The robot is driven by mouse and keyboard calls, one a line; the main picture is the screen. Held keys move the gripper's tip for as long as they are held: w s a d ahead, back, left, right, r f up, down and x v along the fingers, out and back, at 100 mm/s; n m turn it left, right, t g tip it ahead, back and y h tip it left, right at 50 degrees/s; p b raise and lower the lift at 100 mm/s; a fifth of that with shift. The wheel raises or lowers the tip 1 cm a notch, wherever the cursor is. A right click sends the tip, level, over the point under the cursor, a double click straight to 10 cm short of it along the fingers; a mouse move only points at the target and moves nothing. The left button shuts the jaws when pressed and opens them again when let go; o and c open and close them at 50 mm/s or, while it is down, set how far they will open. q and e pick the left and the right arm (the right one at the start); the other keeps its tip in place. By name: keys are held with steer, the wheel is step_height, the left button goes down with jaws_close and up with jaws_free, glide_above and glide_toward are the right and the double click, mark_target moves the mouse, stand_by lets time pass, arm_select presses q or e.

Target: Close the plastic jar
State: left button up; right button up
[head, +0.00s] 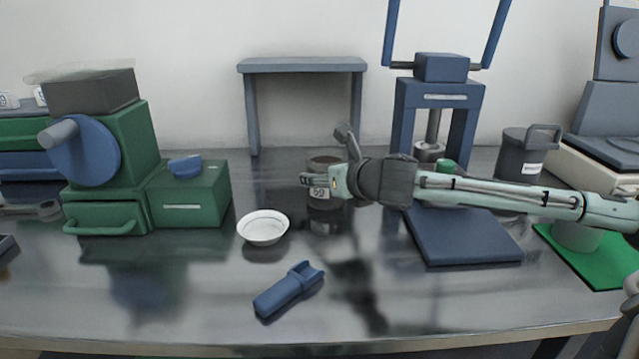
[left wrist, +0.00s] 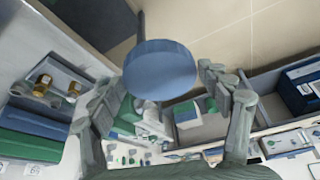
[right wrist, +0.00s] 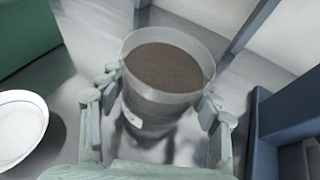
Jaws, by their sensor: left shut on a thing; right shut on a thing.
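The plastic jar (head: 325,163) stands upright towards the back middle of the bench, with a label on its front. In the right wrist view the jar (right wrist: 165,103) is open at the top, translucent grey and full of brown material. My right gripper (head: 322,182) reaches in from the right and is shut around the jar's sides. My left gripper (left wrist: 165,85) shows only in the left wrist view, shut on a blue round piece (left wrist: 160,70) between its fingers. I cannot tell for sure that this piece is the jar's lid.
A white bowl (head: 263,228) and a blue holder (head: 289,290) lie in front of the jar. A green furnace (head: 125,128) is at left, a blue press (head: 438,95) behind right, and a blue slab (head: 463,240) at right.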

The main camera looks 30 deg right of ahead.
steer(key=shift+r, duration=0.1)
steer(key=c, duration=0.4)
arm_select(q)
step_height(320, 180, up, 2)
steer(key=shift+r+p, duration=0.2)
steer(key=shift+p, duration=1)
arm_select(e)
step_height(320, 180, up, 10)
steer(key=shift+c, duration=0.2)
steer(key=o, duration=0.9)
steer(key=c, duration=1.3)
steer(key=shift+o, duration=0.2)
